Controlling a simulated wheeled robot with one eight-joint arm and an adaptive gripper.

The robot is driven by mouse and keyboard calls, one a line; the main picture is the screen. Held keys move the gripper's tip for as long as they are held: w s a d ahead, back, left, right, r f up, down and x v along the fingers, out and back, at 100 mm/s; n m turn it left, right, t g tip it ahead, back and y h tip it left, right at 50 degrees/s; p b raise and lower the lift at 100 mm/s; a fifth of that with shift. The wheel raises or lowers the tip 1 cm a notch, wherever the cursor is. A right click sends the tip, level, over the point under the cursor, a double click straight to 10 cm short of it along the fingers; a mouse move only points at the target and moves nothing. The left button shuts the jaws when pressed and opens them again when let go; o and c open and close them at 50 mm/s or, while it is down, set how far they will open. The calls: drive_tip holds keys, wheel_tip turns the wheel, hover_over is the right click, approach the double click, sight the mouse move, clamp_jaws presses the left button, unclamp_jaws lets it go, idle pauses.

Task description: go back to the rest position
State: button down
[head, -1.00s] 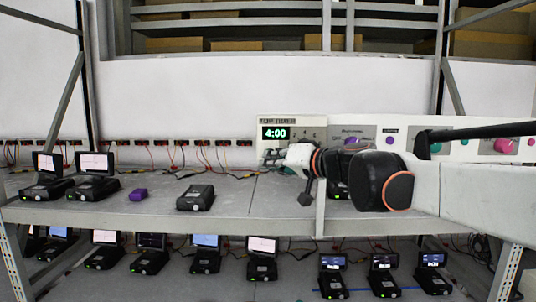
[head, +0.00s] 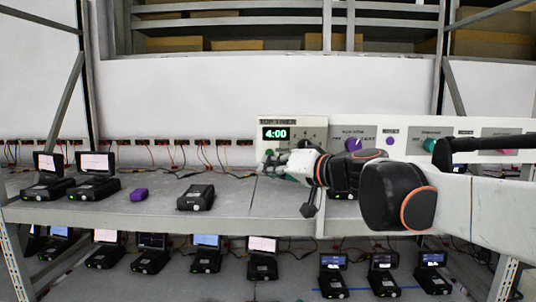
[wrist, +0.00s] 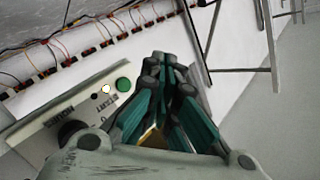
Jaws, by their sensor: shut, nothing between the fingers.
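My gripper (head: 268,160) is at the end of my arm, which reaches in from the right of the head view. It is raised in front of the control panel (head: 318,124), just below the green 4:00 display (head: 276,133). In the wrist view my gripper (wrist: 165,65) has its dark, green-padded fingers together, with nothing held. Part of the panel (wrist: 65,122), with a green button (wrist: 123,84) and a black knob, lies left of the fingers there. My arm hides part of the panel and the shelf in the head view.
Several devices stand on the lower shelf (head: 220,285). Red and black cables run along the back wall.

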idle(0.5)
drive_tip(key=s+d+f+g+h+b, duration=0.1)
drive_tip(key=s+d+f+h+b, duration=0.2)
drive_tip(key=f, duration=1.7)
drive_tip(key=s+d+f+g+h+b, duration=0.2)
drive_tip(key=s+d+f+h+b, duration=0.2)
drive_tip(key=s+d+f+b, duration=0.5)
drive_tip(key=s+d+f+m+g+h+b, duration=0.1)
drive_tip(key=s+d+f+h+b, duration=0.3)
drive_tip(key=s+f+b, duration=1.2)
drive_tip(key=d+f+b, duration=0.1)
drive_tip(key=f+b, duration=0.1)
drive_tip(key=f, duration=0.6)
drive_tip(key=d+f+b, duration=0.2)
drive_tip(key=f, duration=0.6)
drive_tip(key=shift+s+f+g+b, duration=0.15)
drive_tip(key=shift+s+g+b, duration=0.2)
drive_tip(key=shift+g, duration=0.05)
